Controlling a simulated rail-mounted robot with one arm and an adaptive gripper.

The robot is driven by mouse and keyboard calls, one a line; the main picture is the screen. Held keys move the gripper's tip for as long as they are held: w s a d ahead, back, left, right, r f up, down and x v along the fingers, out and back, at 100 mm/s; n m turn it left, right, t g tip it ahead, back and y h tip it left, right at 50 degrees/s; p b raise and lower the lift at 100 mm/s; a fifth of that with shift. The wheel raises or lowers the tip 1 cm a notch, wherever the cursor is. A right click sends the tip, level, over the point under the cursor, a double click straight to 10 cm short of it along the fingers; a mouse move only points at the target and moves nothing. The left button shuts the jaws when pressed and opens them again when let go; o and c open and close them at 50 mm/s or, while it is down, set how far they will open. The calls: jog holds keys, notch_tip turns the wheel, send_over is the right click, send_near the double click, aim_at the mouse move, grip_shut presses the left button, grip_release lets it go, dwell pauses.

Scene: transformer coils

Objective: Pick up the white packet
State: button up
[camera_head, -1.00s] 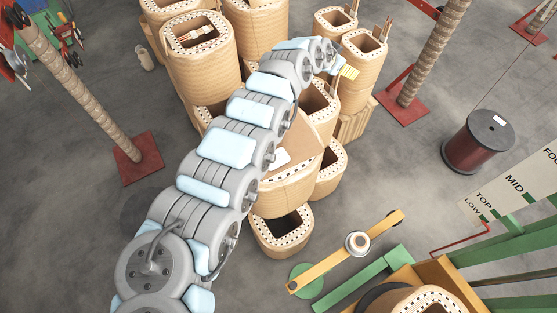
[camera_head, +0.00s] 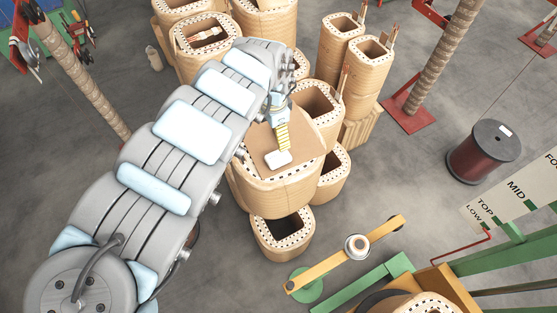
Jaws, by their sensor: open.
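The white packet (camera_head: 278,158) lies on the flat brown top (camera_head: 304,146) of a large tan coil in the middle of the view. My gripper (camera_head: 283,146), with yellow striped fingers, points down at the packet's upper edge. Its tips overlap the packet's upper edge in the picture; I cannot tell whether they touch it. The gap between the fingers is too small to see. The packet rests flat and nothing lifts it.
Several tan coils stand close around, including a taller one (camera_head: 364,75) to the right and a lower open one (camera_head: 283,230) in front. A dark red spool (camera_head: 482,150) stands on the grey floor at right. A yellow bar (camera_head: 345,253) lies lower right.

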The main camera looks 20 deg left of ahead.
notch_tip(320, 180, down, 2)
jog(key=b, duration=0.2)
send_over(276, 158)
notch_tip(276, 158, down, 8)
jog(key=shift+s+r+b, duration=0.15)
jog(key=shift+r+b, duration=0.05)
jog(key=shift+b, duration=0.15)
jog(key=shift+f, duration=1.8)
jog(key=shift+f+p, duration=0.3)
jog(key=shift+f, duration=0.9)
jog(key=c, duration=1.3)
jog(key=shift+o, duration=0.2)
jog(key=shift+r, duration=0.15)
